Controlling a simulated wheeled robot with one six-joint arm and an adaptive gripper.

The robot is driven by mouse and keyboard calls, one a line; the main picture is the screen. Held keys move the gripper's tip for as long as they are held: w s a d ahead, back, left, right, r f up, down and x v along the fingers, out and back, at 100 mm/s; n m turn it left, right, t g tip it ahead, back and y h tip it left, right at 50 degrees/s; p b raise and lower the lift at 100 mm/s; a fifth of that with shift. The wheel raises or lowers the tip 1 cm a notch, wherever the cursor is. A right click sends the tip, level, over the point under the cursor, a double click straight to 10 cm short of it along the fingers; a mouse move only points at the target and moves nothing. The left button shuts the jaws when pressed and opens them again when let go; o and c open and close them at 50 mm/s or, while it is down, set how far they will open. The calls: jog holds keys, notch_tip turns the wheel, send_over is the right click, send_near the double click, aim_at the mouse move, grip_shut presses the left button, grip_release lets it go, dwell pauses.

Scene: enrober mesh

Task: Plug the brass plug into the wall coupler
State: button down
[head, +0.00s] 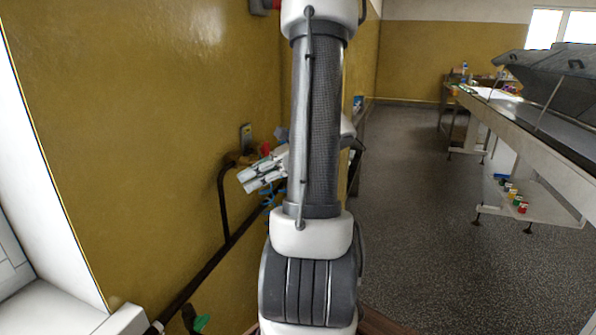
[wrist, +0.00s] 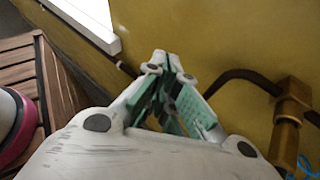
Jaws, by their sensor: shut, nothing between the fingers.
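A brass fitting (wrist: 290,115) with a black hose (wrist: 235,76) joined to it stands at the right of the wrist view. In the head view a small brass-coloured part (head: 240,158) sits by the wall with the hose (head: 221,195) looping down from it. I cannot tell plug from coupler there. My gripper (head: 248,182) is close to this part, below and to its right in the picture. In the wrist view my gripper (wrist: 172,100), with green finger pads, is shut and empty, apart from the fitting and left of it.
A grey wall plate (head: 246,137) and a red part (head: 266,149) are near the gripper. A dark pipe (head: 205,268) runs low along the yellow wall. Blue pieces (head: 272,195) show below the gripper. A long machine (head: 530,145) stands at right, with open floor (head: 420,200) between.

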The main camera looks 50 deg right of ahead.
jog(key=d+f+m+t+h, duration=0.35)
jog(key=d+m+t, duration=0.55)
jog(key=d+m, duration=0.6)
jog(key=shift+w+d+n, duration=0.1)
jog(key=shift+w+n, duration=0.4)
jog(key=shift+w, duration=0.9)
jog(key=shift+w+d+n, duration=0.1)
jog(key=shift+w+n, duration=0.4)
jog(key=shift+w, duration=0.9)
jog(key=shift+w+a, duration=0.2)
jog(key=shift+w, duration=0.2)
jog(key=v, duration=1.4)
jog(key=shift+s, duration=0.4)
jog(key=shift+f, duration=0.2)
